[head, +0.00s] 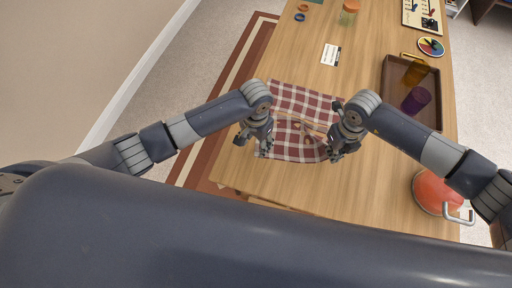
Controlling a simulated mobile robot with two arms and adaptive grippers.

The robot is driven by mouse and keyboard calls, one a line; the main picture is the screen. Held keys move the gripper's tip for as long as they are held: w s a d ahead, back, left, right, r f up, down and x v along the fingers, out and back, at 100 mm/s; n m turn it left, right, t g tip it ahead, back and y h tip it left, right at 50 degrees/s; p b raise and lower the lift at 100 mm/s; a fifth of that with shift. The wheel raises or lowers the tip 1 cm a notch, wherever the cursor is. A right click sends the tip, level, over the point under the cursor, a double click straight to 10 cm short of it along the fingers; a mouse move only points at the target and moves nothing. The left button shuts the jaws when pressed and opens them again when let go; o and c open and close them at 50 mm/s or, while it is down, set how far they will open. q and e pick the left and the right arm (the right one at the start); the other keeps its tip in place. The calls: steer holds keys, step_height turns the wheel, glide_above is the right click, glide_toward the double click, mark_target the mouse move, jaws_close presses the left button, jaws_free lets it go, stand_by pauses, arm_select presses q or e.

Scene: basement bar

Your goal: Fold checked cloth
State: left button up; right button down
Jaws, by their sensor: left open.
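The red and white checked cloth (296,100) lies on the wooden table (240,172) between my two grippers. A brownish curved band or ridge crosses its middle, and its near part looks uneven; I cannot tell how its layers lie. My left gripper (250,146) is open at the cloth's left edge. My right gripper (332,155) is at the cloth's right edge and hides part of it. I cannot tell whether the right fingers are open or shut on the cloth.
A dark tray (388,88) with an amber mug (414,72) and a purple cup (416,100) stands right of my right gripper. A red round pot (432,190) is at the near right. A white card (331,54) lies behind the cloth. An orange-lidded jar (349,12) stands farther back.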

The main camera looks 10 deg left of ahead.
arm_select(q)
steer(key=shift+f, duration=0.8)
steer(key=shift+f, duration=0.15)
steer(key=shift+c, duration=0.4)
jaws_close()
stand_by(0.8)
steer(key=shift+r, duration=2.5)
